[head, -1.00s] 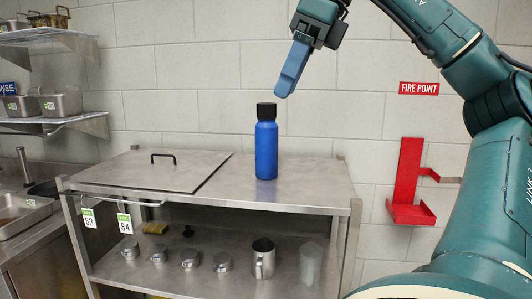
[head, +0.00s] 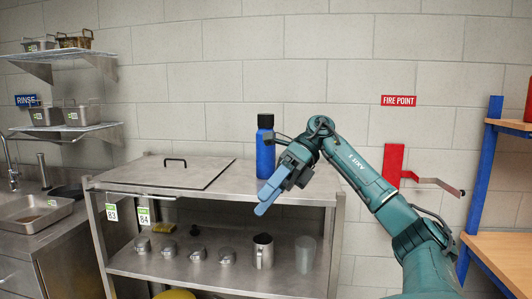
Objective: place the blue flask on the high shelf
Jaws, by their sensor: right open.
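The blue flask (head: 265,158) with a black cap stands upright on the steel counter top (head: 225,189), near its right end. My right gripper (head: 267,200) is open, in front of and just below the flask in the picture, with its blue fingers pointing down and left. Its body covers a lower right part of the flask; I cannot tell whether they touch. Wall shelves hang at upper left, the upper one (head: 40,57) above the lower one (head: 90,129). An orange-topped rack (head: 510,125) with blue posts stands at right. My left gripper is not in view.
A lid with a handle (head: 165,173) covers the counter's left part. Steel canisters, a steel jug (head: 263,252) and a clear beaker (head: 305,255) stand on the shelf below. Metal pans sit on the wall shelves. A red bracket (head: 392,170) is on the wall.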

